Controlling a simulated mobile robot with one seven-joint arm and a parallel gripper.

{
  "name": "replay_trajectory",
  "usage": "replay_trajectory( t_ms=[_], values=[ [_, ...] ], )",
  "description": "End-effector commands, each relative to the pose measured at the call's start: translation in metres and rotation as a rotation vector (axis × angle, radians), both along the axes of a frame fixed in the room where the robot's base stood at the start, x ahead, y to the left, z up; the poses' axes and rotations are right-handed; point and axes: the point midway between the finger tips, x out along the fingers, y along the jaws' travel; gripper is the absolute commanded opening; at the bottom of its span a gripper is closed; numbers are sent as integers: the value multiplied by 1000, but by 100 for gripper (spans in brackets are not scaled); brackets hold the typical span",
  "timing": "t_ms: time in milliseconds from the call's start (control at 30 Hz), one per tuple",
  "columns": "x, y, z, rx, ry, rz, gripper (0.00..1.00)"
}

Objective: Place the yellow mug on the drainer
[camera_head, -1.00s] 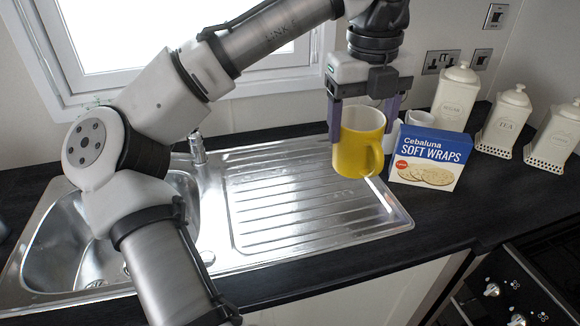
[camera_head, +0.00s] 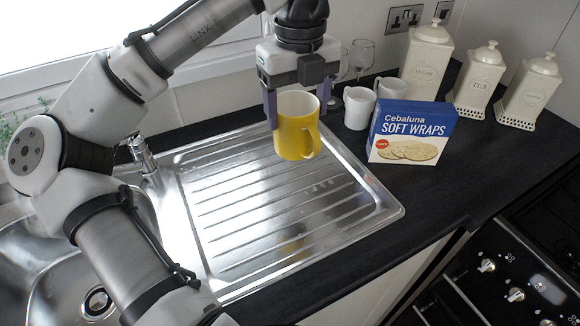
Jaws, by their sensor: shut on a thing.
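The yellow mug (camera_head: 291,138) hangs upright in my gripper (camera_head: 298,100), with its handle toward the right. My gripper points down, its two fingers on either side of the mug, shut on it. The mug is above the back right part of the drainer (camera_head: 240,215), the ribbed steel board right of the sink bowl. A faint yellow reflection shows in the steel below, and the mug appears apart from the surface.
A Soft Wraps box (camera_head: 411,132) stands right of the drainer, with white mugs (camera_head: 358,107) and wine glasses (camera_head: 361,58) behind it. White canisters (camera_head: 428,58) line the wall. The tap (camera_head: 142,154) is at the drainer's left. A stove (camera_head: 500,270) is at the lower right. The drainer top is clear.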

Motion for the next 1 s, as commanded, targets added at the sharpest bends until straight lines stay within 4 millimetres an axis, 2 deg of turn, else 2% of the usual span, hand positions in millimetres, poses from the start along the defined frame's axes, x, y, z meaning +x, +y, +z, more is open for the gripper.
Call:
replay_trajectory(
  t_ms=[33, 200, 333, 633, 833, 1000],
  values=[
    [0, 0, -15, -4, 4, -3, 39],
    [-1, -1, -58, -3, 3, -3, 39],
    [-1, 0, -83, -3, 2, -1, 39],
    [0, 0, -108, -1, 1, 0, 39],
    [0, 0, -134, 0, 0, 2, 39],
    [0, 0, -137, 0, -2, 1, 39]
  ],
)
